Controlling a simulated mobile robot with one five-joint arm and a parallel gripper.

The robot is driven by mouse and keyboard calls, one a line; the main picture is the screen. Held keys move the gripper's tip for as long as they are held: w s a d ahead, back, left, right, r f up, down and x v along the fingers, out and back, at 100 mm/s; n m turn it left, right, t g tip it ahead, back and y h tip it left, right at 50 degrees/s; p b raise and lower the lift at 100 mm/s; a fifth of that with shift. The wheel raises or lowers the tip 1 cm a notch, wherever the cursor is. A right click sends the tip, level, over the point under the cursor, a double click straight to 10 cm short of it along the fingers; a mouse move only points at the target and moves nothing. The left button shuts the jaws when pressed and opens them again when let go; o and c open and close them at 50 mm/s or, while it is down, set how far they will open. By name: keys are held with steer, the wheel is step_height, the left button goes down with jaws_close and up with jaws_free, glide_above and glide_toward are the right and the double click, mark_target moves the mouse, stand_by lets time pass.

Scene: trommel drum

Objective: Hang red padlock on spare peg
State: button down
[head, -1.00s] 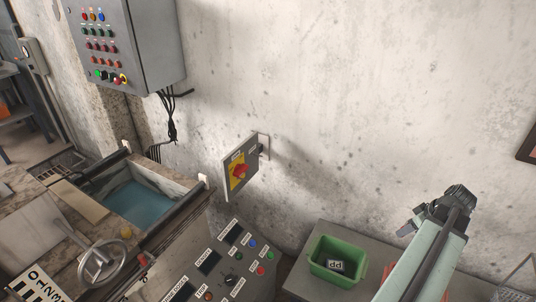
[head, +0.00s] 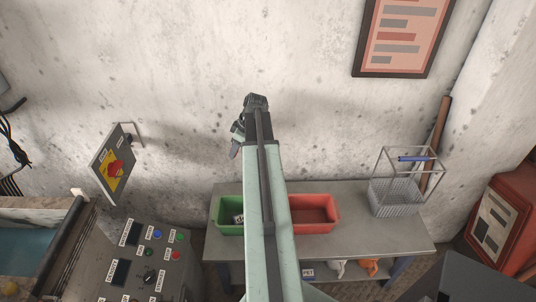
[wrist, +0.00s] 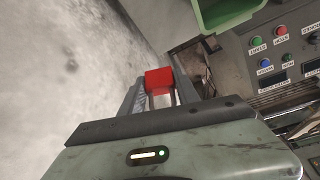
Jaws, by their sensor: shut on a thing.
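A red block-shaped body, the red padlock (wrist: 159,80), sits between the two fingers of my gripper (wrist: 158,92) in the wrist view. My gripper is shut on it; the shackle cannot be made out. In the head view my gripper (head: 237,145) is at the end of my raised arm, in front of the bare wall and right of the grey switch panel (head: 103,182). The padlock cannot be made out there. The panel carries a red knob on a yellow plate (head: 114,168). I cannot identify the spare peg in either view.
A bench (head: 400,238) below my arm holds a green bin (head: 230,229), a red bin (head: 325,215) and a wire basket (head: 395,197). A control console (head: 140,268) is at the lower left. The wall between panel and framed chart (head: 400,62) is clear.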

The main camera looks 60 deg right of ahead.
mark_target(133, 146)
steer(key=shift+w+a+r+n+y, duration=0.2)
steer(key=shift+w+a+n, duration=0.4)
steer(key=shift+w+a, duration=4.25)
steer(key=shift+w+a+r+n+y, duration=0.1)
steer(key=shift+w+a+n+y, duration=0.35)
steer(key=shift+w+a, duration=4.35)
steer(key=shift+w+a+r+n+y, duration=0.15)
steer(key=shift+w+a+n, duration=0.6)
steer(key=shift+w+a, duration=4.1)
steer(key=w+d, duration=0.3)
steer(key=shift+w+d, duration=0.3)
steer(key=shift+d, duration=0.05)
steer(key=c, duration=0.8)
jaws_free()
